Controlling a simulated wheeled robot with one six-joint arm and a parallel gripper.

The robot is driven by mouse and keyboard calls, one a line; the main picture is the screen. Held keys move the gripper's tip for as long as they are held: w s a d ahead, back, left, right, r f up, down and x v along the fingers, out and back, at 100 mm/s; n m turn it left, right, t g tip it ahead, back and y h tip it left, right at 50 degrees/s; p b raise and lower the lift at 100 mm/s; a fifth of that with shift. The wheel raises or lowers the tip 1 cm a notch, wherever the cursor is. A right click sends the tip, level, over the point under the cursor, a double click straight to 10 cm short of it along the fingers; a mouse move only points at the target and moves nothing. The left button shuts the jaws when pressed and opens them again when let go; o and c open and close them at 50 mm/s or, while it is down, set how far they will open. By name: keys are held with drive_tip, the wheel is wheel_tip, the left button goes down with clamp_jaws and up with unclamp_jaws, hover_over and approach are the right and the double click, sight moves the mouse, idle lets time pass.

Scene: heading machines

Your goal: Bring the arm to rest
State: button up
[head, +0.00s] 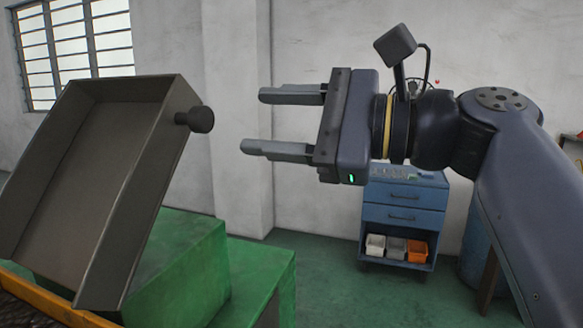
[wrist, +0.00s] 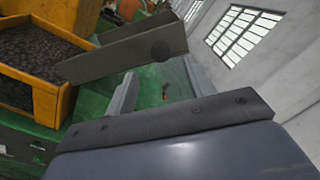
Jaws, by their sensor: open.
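My gripper (head: 256,121) is open and empty in the head view, with its two fingers pointing left and apart. It is held up in the air, right of a grey metal tray (head: 95,185) with a dark round knob (head: 201,119) on its side. The tray is steeply tilted and apart from the fingertips in the head view. In the wrist view the gripper's fingers (wrist: 158,90) point away from the camera, and the tray (wrist: 125,57) shows ahead to the left. My arm reaches in from the right of the head view.
Green machine blocks (head: 250,280) stand below the tray. A yellow bin (wrist: 35,90) of dark small parts is at the left in the wrist view. A blue drawer cabinet (head: 403,215) with small bins stands behind my arm by the wall. Green floor (head: 330,290) shows between.

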sight(206, 117)
drive_tip(key=shift+p+x, duration=1.05)
drive_tip(key=shift+x, duration=3.85)
drive_tip(key=shift+d, duration=0.1)
drive_tip(key=b+v, duration=0.2)
drive_tip(key=v, duration=0.8)
drive_tip(key=p+x, duration=0.2)
drive_tip(key=x, duration=0.8)
drive_tip(key=w+d+f+m+b, duration=0.2)
drive_tip(key=w+f+m, duration=0.2)
drive_tip(key=f, duration=0.4)
drive_tip(key=w+d+f+m+b, duration=0.3)
drive_tip(key=w+f+m, duration=0.2)
drive_tip(key=f, duration=0.3)
drive_tip(key=shift+m, duration=0.3)
